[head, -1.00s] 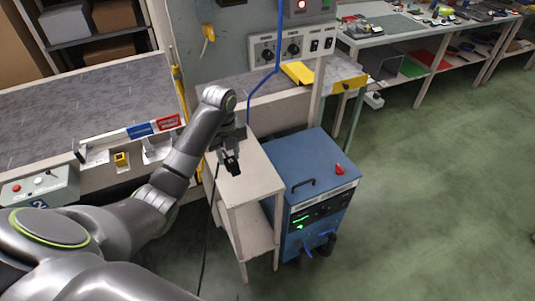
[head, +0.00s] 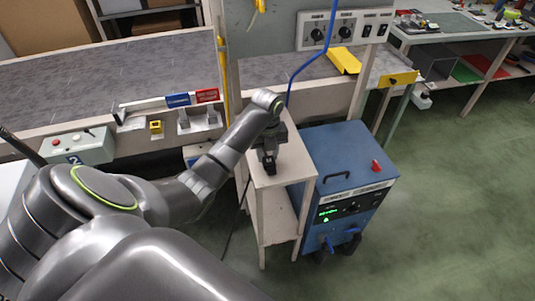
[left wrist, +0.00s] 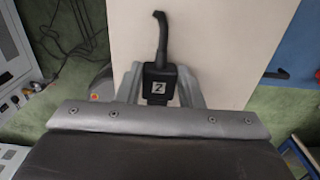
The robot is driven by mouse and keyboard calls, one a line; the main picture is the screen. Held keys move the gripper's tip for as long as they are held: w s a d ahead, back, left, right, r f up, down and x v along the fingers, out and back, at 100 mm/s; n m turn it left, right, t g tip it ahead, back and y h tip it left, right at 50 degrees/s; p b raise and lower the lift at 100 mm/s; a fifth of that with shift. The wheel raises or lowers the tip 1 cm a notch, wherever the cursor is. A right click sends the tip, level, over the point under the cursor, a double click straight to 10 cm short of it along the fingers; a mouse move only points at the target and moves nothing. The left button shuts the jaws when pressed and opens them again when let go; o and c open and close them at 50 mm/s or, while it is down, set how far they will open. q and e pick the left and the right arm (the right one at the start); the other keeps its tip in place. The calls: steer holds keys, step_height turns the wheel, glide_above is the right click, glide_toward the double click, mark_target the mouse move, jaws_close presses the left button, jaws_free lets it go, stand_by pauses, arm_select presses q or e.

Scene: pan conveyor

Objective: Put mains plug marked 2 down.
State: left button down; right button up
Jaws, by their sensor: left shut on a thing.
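My left gripper (head: 267,162) is over the top of a small beige stand (head: 293,165). It is shut on the mains plug marked 2 (left wrist: 160,86), a black plug with a white "2" label. In the left wrist view the plug sits between the two grey fingers, and its black cord points away over the beige top (left wrist: 205,40). In the head view the plug (head: 269,168) is a small dark shape under the gripper. I cannot tell whether it touches the top. My right gripper is not in view.
A blue machine (head: 345,165) with a handle and red knob stands right of the stand. A control box marked 2 (head: 78,146) is at the left on the bench edge. A panel with dials (head: 345,30) is behind. Green floor (head: 460,200) is clear at the right.

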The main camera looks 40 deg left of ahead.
arm_select(q)
steer(key=shift+f, duration=0.25)
steer(key=c, duration=1)
jaws_free()
step_height(320, 180, up, 4)
steer(key=shift+w+r, duration=0.1)
steer(key=shift+r, duration=0.15)
step_height(320, 180, up, 8)
steer(key=p, duration=0.6)
steer(key=shift+f+p, duration=0.15)
steer(key=shift+p, duration=0.15)
